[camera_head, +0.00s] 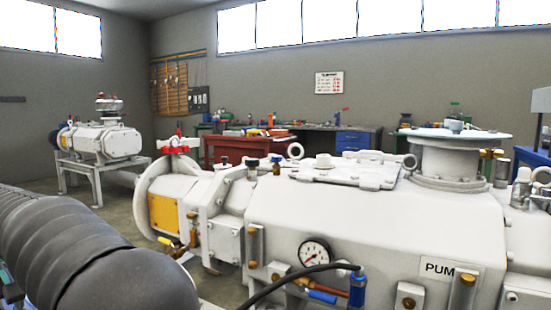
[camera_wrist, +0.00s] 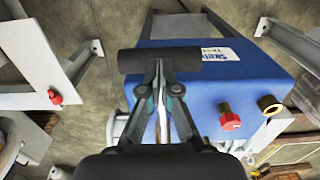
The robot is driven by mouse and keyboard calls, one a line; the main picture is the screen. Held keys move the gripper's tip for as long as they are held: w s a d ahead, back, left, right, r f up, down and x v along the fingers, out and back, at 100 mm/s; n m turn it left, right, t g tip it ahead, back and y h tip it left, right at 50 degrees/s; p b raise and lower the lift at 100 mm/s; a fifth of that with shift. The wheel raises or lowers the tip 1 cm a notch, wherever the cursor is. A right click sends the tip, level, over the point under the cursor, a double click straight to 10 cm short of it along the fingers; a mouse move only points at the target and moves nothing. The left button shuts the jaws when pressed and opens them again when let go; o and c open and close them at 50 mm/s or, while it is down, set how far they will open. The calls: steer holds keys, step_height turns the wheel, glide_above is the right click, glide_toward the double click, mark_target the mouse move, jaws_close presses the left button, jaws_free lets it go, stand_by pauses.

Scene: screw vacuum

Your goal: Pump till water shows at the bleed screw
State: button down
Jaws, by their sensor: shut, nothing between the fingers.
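In the wrist view my gripper (camera_wrist: 161,68) is shut and empty. Its fingertips meet at a black cross-bar handle (camera_wrist: 187,60), over a blue box (camera_wrist: 275,85) with a white label. I cannot tell whether they touch the bar. A red knob (camera_wrist: 230,121) and a brass fitting (camera_wrist: 268,105) are on the blue box. In the head view the large white machine (camera_head: 370,225) carries a label reading "PUM", a round gauge (camera_head: 314,252) and several brass fittings. I cannot pick out the bleed screw or see water. My gripper is not clearly visible in the head view.
A thick dark ribbed hose (camera_head: 85,245) fills the lower left of the head view. A thin black hose (camera_head: 290,280) runs near the gauge. A smaller white machine (camera_head: 100,140) stands on a frame behind. White metal legs (camera_wrist: 60,60) flank the blue box in the wrist view.

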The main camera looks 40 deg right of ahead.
step_height(320, 180, up, 12)
steer(key=p, duration=1)
steer(key=shift+f, duration=0.2)
stand_by(0.5)
steer(key=shift+f+b, duration=3.45)
steer(key=shift+f, duration=2.7)
step_height(320, 180, up, 8)
steer(key=p, duration=0.7)
steer(key=shift+f, duration=0.1)
steer(key=shift+r, duration=2.3)
